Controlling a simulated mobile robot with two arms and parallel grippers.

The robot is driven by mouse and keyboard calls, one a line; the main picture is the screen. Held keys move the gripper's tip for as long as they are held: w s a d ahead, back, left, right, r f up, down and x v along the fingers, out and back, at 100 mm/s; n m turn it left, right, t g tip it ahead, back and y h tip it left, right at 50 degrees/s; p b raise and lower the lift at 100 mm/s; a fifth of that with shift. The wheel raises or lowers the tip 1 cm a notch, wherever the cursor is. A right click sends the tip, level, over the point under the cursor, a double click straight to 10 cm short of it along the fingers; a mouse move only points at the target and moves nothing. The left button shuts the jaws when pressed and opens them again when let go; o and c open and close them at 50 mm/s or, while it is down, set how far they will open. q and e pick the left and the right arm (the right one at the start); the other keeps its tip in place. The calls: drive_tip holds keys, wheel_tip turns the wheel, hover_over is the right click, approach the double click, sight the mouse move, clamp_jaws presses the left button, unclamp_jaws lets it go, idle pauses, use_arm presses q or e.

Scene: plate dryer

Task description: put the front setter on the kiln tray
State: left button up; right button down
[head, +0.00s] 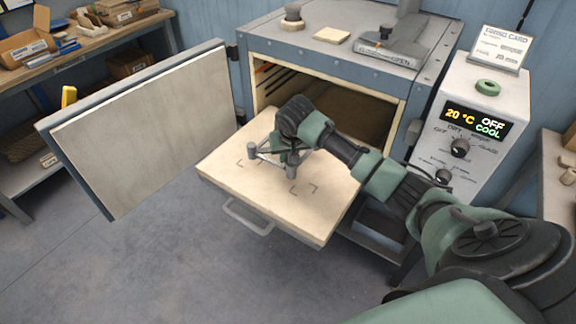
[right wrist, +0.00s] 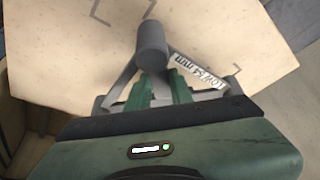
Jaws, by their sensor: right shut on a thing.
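The kiln tray (head: 225,172) is a cream slab drawn out in front of the kiln, with dark corner marks on its top. My right gripper (head: 284,154) is above its middle, shut on a grey setter (head: 265,156) with thin struts and legs. In the right wrist view the green fingers of my right gripper (right wrist: 160,92) close on the setter (right wrist: 151,45), whose round post and labelled strut show over the tray (right wrist: 85,62). The setter's legs are at or just above the tray; I cannot tell whether they touch. My left gripper is out of view.
The kiln (head: 330,58) stands open behind the tray, its door (head: 150,130) swung out to the left. The control box (head: 485,125) reads 20 °C, OFF, COOL. A shelf with boxes (head: 75,50) is at the left. The floor in front is clear.

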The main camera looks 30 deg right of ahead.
drive_tip(key=shift+f, duration=2.45)
drive_tip(key=c, duration=1.3)
unclamp_jaws()
drive_tip(key=shift+f, duration=0.15)
drive_tip(key=shift+o, duration=0.2)
drive_tip(key=v, duration=1.2)
drive_tip(key=shift+s, duration=0.1)
drive_tip(key=shift+a, duration=0.1)
